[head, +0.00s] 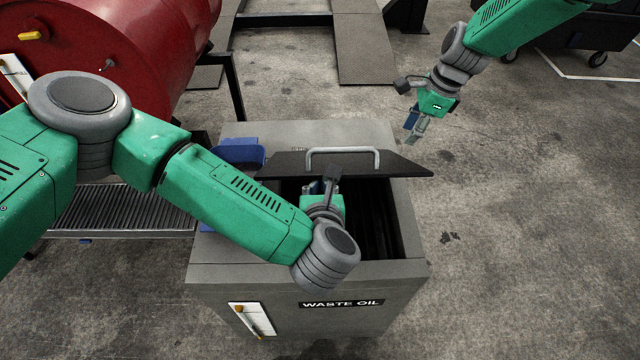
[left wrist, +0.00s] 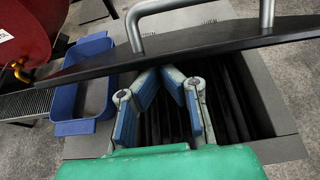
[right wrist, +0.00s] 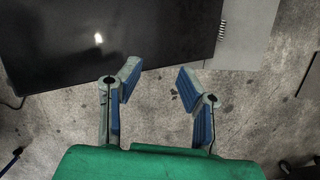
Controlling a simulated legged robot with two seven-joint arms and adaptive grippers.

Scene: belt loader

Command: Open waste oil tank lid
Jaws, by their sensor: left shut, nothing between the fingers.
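The grey waste oil tank (head: 215,275) stands in the middle of the head view with a "WASTE OIL" label on its front. Its dark lid (head: 405,168) is raised and tilted, with a silver handle (head: 342,151) on top; the lid also crosses the left wrist view (left wrist: 220,42). My left gripper (head: 318,187) is at the tank opening, just below the lid, shut and empty; its fingertips (left wrist: 160,72) are close under the lid's edge, contact unclear. My right gripper (head: 412,130) is open and empty, beyond the tank to the right; its fingers stand apart (right wrist: 158,74).
A blue bin (head: 238,151) is at the tank's left rear. A red drum (head: 150,30) and a ribbed belt (head: 125,210) lie left. A dark wheeled container (head: 560,35) is at the far right. The floor right of the tank is clear.

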